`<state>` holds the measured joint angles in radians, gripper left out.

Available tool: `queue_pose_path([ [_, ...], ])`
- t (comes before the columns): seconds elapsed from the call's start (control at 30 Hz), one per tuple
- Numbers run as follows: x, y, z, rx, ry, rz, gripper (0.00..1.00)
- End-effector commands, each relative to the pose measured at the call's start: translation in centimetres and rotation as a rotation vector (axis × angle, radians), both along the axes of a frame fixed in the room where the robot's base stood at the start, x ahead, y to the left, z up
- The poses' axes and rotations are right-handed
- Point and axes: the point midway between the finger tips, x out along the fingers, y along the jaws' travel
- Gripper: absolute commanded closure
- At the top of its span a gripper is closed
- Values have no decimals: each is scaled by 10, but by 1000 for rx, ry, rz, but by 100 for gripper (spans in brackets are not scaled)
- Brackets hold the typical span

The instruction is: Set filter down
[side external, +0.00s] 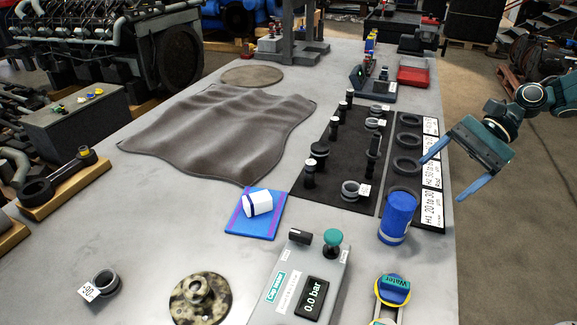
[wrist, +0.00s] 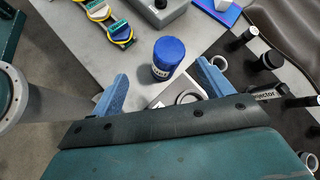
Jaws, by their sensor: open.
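The filter is a blue cylinder (side external: 397,217) with a pale label band. It stands upright on the grey bench near its right edge, by the near end of the black mat. It also shows in the wrist view (wrist: 168,56), ahead of the fingertips. My gripper (side external: 440,175) is open, with its two blue fingers spread wide, to the right of the filter and above the bench edge. In the wrist view the fingers (wrist: 160,82) lie either side of the filter's line, with nothing between them. The filter looks apart from both fingers.
Black mats (side external: 335,170) hold several rings, plungers and label cards. A grey pressure box (side external: 300,285) and a blue-yellow water part (side external: 392,292) stand near the filter. A blue pad (side external: 240,225) bears a white item. A crumpled dark cloth (side external: 215,130) lies behind. Bare bench shows at left.

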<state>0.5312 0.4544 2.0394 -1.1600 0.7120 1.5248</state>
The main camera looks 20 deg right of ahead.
Motion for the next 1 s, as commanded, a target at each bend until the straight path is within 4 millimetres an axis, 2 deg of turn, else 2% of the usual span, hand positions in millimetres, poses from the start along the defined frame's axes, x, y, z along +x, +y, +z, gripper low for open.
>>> queue_pose_path([
  [0.2, 10, -17, -18, 177, 166, -119, 21],
  [0.5, 13, -29, -28, 310, 291, -193, 21],
  [0.77, 14, -29, -29, 318, 299, -198, 21],
  [1.0, 15, -12, -36, 318, 301, -196, 21],
])
